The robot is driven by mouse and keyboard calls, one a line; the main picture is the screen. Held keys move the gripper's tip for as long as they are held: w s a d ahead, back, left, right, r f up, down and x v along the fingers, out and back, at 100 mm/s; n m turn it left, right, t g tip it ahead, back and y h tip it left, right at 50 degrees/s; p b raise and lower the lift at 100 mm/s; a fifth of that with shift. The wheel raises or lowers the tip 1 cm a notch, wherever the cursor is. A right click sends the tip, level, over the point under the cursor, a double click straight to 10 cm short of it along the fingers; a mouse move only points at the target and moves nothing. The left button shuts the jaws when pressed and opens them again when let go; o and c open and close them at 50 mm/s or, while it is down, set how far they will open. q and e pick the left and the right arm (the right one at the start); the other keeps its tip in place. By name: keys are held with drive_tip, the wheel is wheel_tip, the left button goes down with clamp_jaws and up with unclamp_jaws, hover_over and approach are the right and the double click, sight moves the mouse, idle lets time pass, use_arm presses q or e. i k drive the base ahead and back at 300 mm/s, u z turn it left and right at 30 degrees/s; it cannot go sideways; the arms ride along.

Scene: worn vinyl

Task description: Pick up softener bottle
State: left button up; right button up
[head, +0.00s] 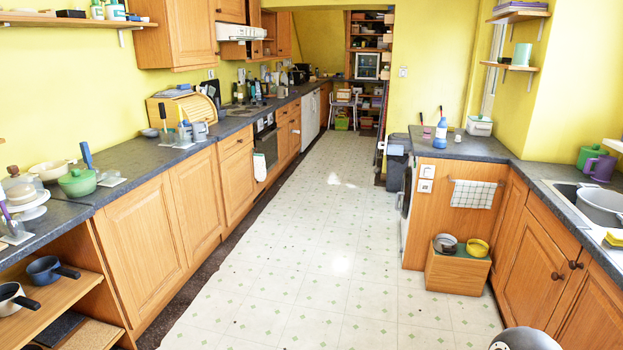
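A blue bottle (440,133) with a paler upper part stands upright on the grey worktop (466,149) of the right-hand counter, near its far left end. It looks like the softener bottle, but it is small and its label cannot be read. Neither of my grippers shows in the head view. A rounded dark grey part at the bottom right edge looks like a piece of my own body.
Beside the bottle are a thin-handled item (423,128) and a pale lidded box (479,125). A wooden crate (457,270) with bowls stands on the floor before the counter's end. The vinyl floor (310,250) between the counters is clear.

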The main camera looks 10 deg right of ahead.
sight(440, 141)
drive_tip(key=z, duration=0.1)
drive_tip(key=i, duration=1.4)
drive_tip(key=z, duration=0.5)
drive_tip(key=i, duration=1.4)
drive_tip(key=z, duration=0.4)
drive_tip(key=i, duration=0.85)
drive_tip(key=z, duration=0.2)
